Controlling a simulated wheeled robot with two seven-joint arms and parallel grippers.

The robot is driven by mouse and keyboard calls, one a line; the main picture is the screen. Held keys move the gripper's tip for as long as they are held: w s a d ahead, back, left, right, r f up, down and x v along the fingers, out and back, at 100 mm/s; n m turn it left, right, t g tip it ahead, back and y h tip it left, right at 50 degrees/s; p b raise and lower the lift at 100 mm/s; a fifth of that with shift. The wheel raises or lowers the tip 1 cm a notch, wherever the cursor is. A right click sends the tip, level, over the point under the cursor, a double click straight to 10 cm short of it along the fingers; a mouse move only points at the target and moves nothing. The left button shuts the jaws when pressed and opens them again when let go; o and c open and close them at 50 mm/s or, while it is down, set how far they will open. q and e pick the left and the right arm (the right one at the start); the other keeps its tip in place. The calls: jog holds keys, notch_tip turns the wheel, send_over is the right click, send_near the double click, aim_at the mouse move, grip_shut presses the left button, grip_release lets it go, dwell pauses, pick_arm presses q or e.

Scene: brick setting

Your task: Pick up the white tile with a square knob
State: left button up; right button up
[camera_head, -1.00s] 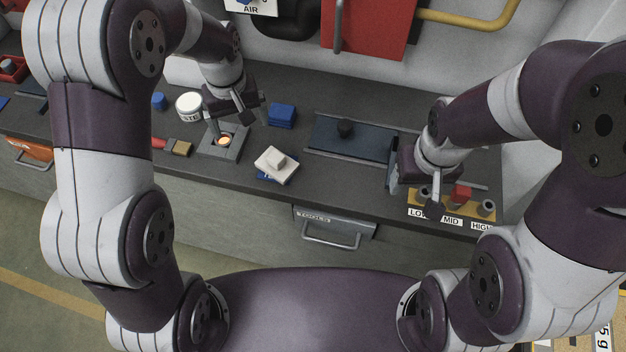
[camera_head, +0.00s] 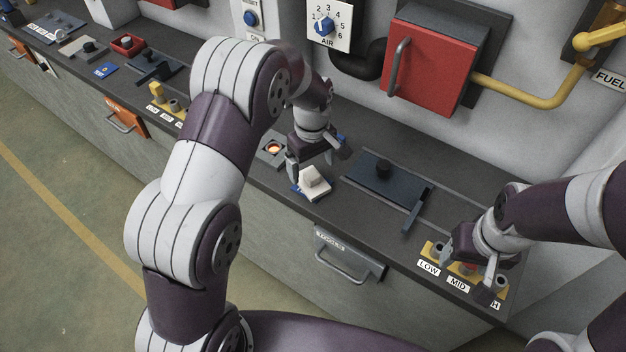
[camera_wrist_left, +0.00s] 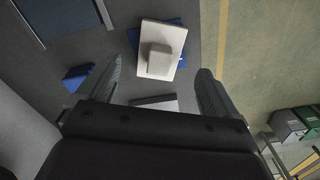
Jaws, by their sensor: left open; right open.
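The white tile with a square knob (camera_head: 316,187) lies on a blue tile (camera_head: 296,188) on the counter, below my left gripper in the head view. In the left wrist view the white tile (camera_wrist_left: 149,64) and its raised knob (camera_wrist_left: 159,59) show ahead of the fingertips, between their lines, with a blue edge (camera_wrist_left: 133,37) showing beneath. My left gripper (camera_head: 320,168) is open and empty; its fingers (camera_wrist_left: 160,72) are spread in the wrist view. My right gripper (camera_head: 466,276) is open over the yellow block with posts at the right.
A yellow block marked LOW and MID (camera_head: 432,249) is under my right gripper. A drawer handle (camera_head: 346,268) sticks out from the counter front.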

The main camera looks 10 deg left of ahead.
aim_at(312, 174)
pick_arm(q)
notch_tip(312, 174, down, 5)
jog(key=shift+w+a+f+p, duration=0.1)
jog(key=shift+w+f+p, duration=0.1)
jog(key=shift+p, duration=0.3)
jog(key=c, duration=1.3)
